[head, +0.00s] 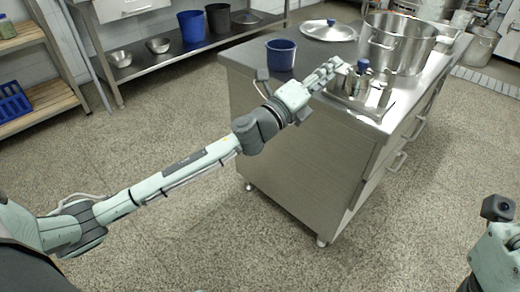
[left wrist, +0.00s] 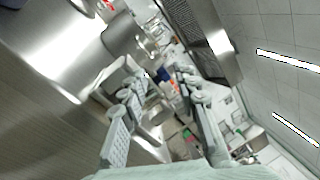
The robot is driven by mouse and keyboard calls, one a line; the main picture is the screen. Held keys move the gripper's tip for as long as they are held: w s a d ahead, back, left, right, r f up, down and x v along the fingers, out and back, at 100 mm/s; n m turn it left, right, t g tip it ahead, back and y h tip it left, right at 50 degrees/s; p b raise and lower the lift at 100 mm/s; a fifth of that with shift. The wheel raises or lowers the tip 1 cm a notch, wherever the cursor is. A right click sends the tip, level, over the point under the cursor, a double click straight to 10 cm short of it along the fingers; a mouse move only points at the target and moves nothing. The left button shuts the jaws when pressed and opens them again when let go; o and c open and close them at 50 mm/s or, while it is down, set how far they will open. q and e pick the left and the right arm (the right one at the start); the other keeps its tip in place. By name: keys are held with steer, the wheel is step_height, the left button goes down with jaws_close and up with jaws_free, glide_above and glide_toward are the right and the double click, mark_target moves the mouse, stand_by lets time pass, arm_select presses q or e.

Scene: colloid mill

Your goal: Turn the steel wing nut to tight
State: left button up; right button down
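A small steel machine with a blue cap (head: 363,65) stands on a plate near the front right of the steel cabinet top. The steel wing nut is too small to pick out from the machine's fittings. My left gripper (head: 332,67) is at the machine's left side, its fingers pointing toward it; I cannot tell whether it touches. In the left wrist view the two fingers of the left gripper (left wrist: 163,78) stand apart, with no clearly held part between them. My right arm shows at the lower right of the head view, but its fingers are out of frame.
The steel cabinet (head: 300,150) has a blue container (head: 281,54), a lid (head: 328,31) and a large pot (head: 398,42) on top. Shelves (head: 170,50) with bowls and buckets stand behind. The floor around the cabinet is clear.

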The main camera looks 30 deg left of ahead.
arm_select(q)
steer(key=s+a+f+n+g+y, duration=0.3)
steer(key=s+a+f+n+y, duration=0.1)
steer(key=f+n, duration=0.4)
steer(key=s+a+f+n+g+y+p, duration=0.1)
steer(key=s+a+f+n+g+y, duration=0.2)
steer(key=f+n, duration=0.6)
steer(key=s+a+f+y, duration=0.2)
steer(key=s+a+f, duration=0.1)
steer(key=a, duration=0.1)
steer(key=shift+s+a+f+g, duration=0.15)
steer(key=shift+a+f+g, duration=0.05)
steer(key=shift+g, duration=0.1)
steer(key=shift+c, duration=0.4)
